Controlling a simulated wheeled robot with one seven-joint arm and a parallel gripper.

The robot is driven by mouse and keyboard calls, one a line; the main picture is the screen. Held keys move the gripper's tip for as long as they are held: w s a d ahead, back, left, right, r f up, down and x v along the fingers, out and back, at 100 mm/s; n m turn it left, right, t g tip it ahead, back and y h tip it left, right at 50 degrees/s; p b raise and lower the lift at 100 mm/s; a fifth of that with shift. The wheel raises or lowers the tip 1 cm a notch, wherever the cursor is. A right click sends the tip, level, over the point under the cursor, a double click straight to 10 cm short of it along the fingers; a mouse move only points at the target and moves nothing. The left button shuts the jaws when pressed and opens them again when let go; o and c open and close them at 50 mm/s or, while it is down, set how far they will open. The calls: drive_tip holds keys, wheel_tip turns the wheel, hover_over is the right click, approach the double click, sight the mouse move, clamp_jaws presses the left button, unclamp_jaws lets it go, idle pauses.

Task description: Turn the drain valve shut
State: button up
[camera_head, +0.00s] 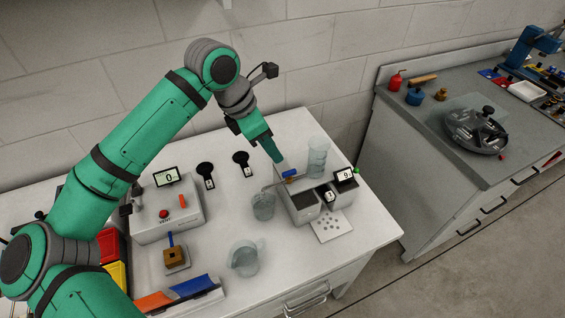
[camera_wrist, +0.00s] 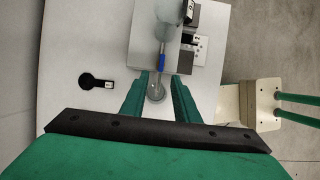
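The drain valve shows as a small blue handle (camera_head: 289,173) on a thin pipe at the left side of a grey bench unit (camera_head: 303,208). In the wrist view the blue handle (camera_wrist: 162,62) lies along the picture's height, just beyond the fingertips and roughly between their lines. My gripper (camera_head: 277,158) points down from above and left of the handle. In the wrist view its two green fingers (camera_wrist: 161,80) stand apart with no handle between them. It is open; contact with the handle is not visible. A clear beaker (camera_head: 263,206) stands below and left of the handle.
A clear tall cylinder (camera_head: 318,157) stands behind the unit, close to my gripper. A clear jug (camera_head: 245,258) stands nearer the front. A control box with a red button (camera_head: 164,214) is to the left. The bench top between box and beaker is mostly clear.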

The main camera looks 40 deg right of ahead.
sight(289, 172)
drive_tip(key=x, duration=1)
drive_tip(key=shift+s, duration=0.15)
drive_tip(key=shift+r, duration=0.1)
clamp_jaws()
